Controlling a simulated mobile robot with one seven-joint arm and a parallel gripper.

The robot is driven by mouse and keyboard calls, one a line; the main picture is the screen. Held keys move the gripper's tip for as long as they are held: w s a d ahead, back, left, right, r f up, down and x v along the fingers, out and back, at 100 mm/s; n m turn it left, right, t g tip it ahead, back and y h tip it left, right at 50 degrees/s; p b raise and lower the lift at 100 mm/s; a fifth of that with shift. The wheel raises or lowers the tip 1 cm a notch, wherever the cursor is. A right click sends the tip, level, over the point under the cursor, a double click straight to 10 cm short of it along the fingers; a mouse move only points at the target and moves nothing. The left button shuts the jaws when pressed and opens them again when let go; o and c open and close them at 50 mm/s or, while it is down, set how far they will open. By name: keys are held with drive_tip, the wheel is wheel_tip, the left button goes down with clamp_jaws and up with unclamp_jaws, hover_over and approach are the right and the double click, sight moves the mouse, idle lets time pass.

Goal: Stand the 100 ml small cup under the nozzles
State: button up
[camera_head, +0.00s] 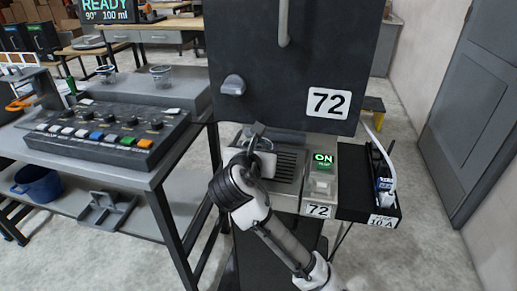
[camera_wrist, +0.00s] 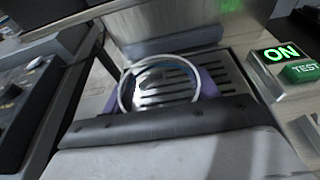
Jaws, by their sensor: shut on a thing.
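A clear small cup with a pale round rim shows in the wrist view (camera_wrist: 160,84), over the slotted drip tray (camera_wrist: 228,75). My gripper is shut on the cup, with purplish finger pads on both sides of it (camera_wrist: 165,90). In the head view my gripper (camera_head: 262,150) is at the left part of the drip tray (camera_head: 288,166), below the black dispenser 72 (camera_head: 290,75), and mostly hides the cup. I cannot tell whether the cup's base touches the tray. The nozzles are not visible in either view.
A green lit ON switch box (camera_head: 322,170) stands right of the tray, beside a black bin (camera_head: 380,185). Left is a button console (camera_head: 105,125) on a bench, with two other cups (camera_head: 160,75) behind it. A grey door (camera_head: 480,110) is far right.

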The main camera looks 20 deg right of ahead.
drive_tip(key=shift+f+b, duration=0.65)
drive_tip(key=shift+b, duration=0.1)
drive_tip(key=o, duration=1)
drive_tip(key=shift+o, duration=0.2)
